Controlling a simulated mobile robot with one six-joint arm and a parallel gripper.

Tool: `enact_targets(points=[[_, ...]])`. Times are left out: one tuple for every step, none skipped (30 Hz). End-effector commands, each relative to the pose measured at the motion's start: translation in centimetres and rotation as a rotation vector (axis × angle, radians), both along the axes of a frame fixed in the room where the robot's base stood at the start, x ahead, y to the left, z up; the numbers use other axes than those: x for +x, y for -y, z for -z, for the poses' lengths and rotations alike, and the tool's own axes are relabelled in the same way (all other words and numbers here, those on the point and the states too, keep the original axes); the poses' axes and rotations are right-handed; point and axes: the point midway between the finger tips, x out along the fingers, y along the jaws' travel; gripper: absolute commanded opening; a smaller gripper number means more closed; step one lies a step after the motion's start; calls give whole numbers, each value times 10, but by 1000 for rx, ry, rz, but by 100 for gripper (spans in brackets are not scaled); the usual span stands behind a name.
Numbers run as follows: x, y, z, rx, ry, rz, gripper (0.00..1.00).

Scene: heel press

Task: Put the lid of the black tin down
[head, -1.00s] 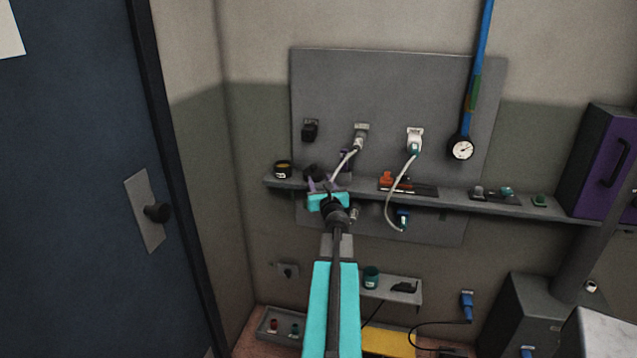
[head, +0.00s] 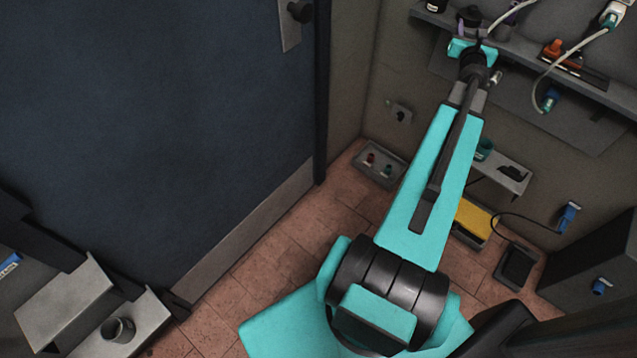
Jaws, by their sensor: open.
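The black tin (head: 436,5) stands on the wall shelf at the top of the head view, cut by the frame edge. Just right of it is a dark round piece with a knob (head: 471,14), which looks like its lid. My gripper (head: 471,32) is at the shelf with its jaws open, right at this dark piece and in front of it. The fingers are small and partly hidden by my wrist. I cannot tell whether they touch the piece.
The wall shelf (head: 540,50) runs right, with an orange item (head: 553,48) and a hanging pale cable (head: 545,75). Below are a small shelf (head: 513,177), a grey floor tray (head: 372,165) and a yellow-topped box (head: 474,218). A blue door (head: 150,130) fills the left.

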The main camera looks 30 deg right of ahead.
Motion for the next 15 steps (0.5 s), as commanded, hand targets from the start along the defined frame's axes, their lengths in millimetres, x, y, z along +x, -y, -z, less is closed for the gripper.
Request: enact_targets(points=[[6,-6,9,33,17,4,42],[10,-10,15,58,32,7,42],[16,-15,24,95,54,15,42],[21,-20,31,127,72,20,42],[26,-25,40,163,91,27,42],[33,-33,52,213,119,39,42],[38,-40,62,254,140,48,42],[43,-47,73,297,162,59,42],[50,-57,87,355,190,75,42],[55,-65,99,399,211,88,42],[60,-73,110,444,231,101,42],[66,-84,125,503,257,120,42],[69,-93,137,546,276,136,42],[73,-102,149,591,294,153,42],[78,-115,164,648,316,176,42]])
